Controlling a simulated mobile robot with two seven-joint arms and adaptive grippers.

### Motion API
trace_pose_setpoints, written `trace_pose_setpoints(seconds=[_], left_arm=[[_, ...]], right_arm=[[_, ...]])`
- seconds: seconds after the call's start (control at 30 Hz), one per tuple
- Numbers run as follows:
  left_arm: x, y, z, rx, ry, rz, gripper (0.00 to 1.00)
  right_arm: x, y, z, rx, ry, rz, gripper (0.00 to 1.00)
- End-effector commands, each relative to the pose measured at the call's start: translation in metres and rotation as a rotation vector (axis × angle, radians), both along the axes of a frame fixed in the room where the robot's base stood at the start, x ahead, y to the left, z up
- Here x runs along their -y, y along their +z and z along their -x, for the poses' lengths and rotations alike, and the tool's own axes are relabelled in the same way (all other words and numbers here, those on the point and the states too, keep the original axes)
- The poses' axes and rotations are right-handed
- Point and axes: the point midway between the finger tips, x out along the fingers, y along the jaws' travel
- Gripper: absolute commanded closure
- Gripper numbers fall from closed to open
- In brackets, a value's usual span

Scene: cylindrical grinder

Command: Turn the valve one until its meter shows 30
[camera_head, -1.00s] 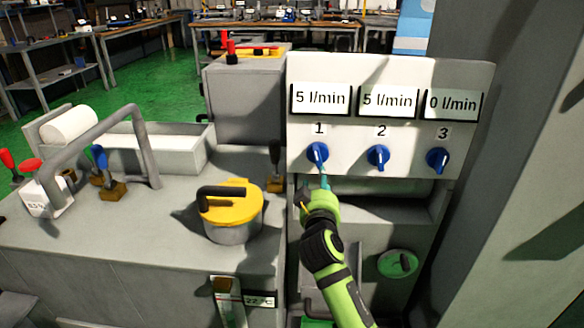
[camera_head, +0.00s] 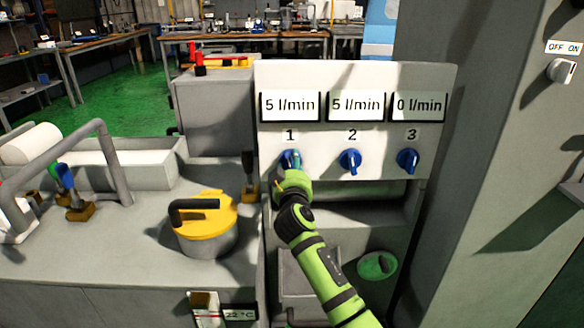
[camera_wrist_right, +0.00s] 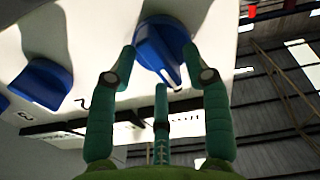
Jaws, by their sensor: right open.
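Valve one (camera_head: 290,159) is a blue knob with a light pointer mark, under the label 1 on the white panel. Its meter (camera_head: 289,106) above reads 5 l/min. My right gripper (camera_head: 291,172) is right in front of valve one and partly covers it in the head view. In the right wrist view the blue knob (camera_wrist_right: 160,45) lies between the spread fingertips of the right gripper (camera_wrist_right: 158,60), with a third finger below. The fingers are open; I cannot tell whether they touch the knob. My left gripper is not in view.
Valve two (camera_head: 350,161) and valve three (camera_head: 408,160) are close by on the right; their meters read 5 l/min and 0 l/min. A yellow-lidded pot (camera_head: 207,222) stands at left. A grey cabinet (camera_head: 490,150) rises at right.

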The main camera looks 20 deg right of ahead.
Motion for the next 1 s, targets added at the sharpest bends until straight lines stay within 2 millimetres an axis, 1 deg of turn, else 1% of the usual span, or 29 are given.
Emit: trace_pose_setpoints(seconds=[0.03,0.07,0.1,0.17,0.47,0.7,0.87,1.0], left_arm=[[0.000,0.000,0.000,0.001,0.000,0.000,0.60],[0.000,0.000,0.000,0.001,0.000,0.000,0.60],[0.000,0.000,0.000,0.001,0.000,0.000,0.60],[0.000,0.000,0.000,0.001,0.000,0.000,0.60],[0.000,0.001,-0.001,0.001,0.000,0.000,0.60],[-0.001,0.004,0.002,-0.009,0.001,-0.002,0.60],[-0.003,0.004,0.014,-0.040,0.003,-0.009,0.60],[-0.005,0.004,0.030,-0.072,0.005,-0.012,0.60]], right_arm=[[0.000,0.000,0.000,0.000,0.000,0.000,0.51],[0.000,0.000,0.000,0.000,0.000,0.000,0.59],[0.000,0.000,0.000,0.000,0.000,0.000,0.75],[0.000,0.000,0.000,0.000,0.000,0.000,0.99],[0.000,0.000,0.000,-0.002,0.000,0.008,1.00],[0.000,0.001,0.000,-0.024,0.000,0.081,1.00],[-0.001,0.002,0.000,-0.055,0.001,0.186,1.00],[-0.002,0.002,0.000,-0.090,0.001,0.307,1.00]])
